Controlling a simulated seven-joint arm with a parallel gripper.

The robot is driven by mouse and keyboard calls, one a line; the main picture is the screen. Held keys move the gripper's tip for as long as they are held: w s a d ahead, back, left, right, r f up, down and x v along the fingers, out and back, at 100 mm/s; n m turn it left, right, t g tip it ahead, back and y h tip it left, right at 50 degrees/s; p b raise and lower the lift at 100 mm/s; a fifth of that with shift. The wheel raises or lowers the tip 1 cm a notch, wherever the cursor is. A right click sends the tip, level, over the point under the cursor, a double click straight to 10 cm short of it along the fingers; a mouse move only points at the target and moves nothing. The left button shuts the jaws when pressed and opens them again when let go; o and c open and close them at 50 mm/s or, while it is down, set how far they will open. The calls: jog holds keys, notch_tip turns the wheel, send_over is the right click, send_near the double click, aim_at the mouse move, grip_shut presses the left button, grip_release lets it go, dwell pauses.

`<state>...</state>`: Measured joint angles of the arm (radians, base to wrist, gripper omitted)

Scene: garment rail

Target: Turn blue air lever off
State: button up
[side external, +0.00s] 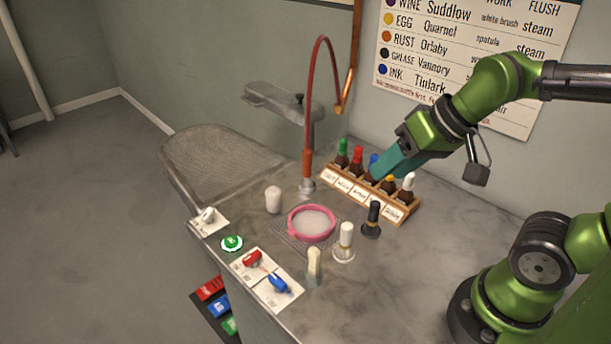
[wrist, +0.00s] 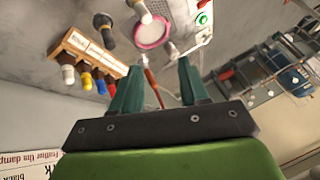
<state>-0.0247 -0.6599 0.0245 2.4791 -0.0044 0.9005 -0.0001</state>
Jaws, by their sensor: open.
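The blue lever (side external: 279,284) sits on a white plate (side external: 262,292) at the front edge of the grey counter, beside a red lever (side external: 252,259) on the same plate. I cannot make out the blue lever in the wrist view. My gripper (side external: 378,172) is far from it, at the back right over the bottle rack. In the wrist view my gripper (wrist: 157,84) has its two teal fingers apart with nothing between them.
A wooden rack (side external: 400,213) of colour-capped bottles stands beneath my gripper. A red hose (side external: 309,110), a pink-rimmed round screen (side external: 311,224), a dark-topped bottle (side external: 373,217) and pale-handled brushes (side external: 345,240) stand between. A green button (side external: 232,243) is left of the levers.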

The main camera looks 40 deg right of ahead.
jog(key=w+a+f+n+g, duration=0.2)
jog(key=w+a+n+g, duration=0.1)
jog(key=w+a, duration=0.3)
jog(key=g+h, duration=0.2)
jog(key=g, duration=0.1)
send_near(278, 279)
jog(key=shift+n, duration=0.3)
notch_tip(278, 279, down, 8)
jog(key=shift+w+f, duration=0.1)
jog(key=shift+f, duration=0.15)
grip_shut()
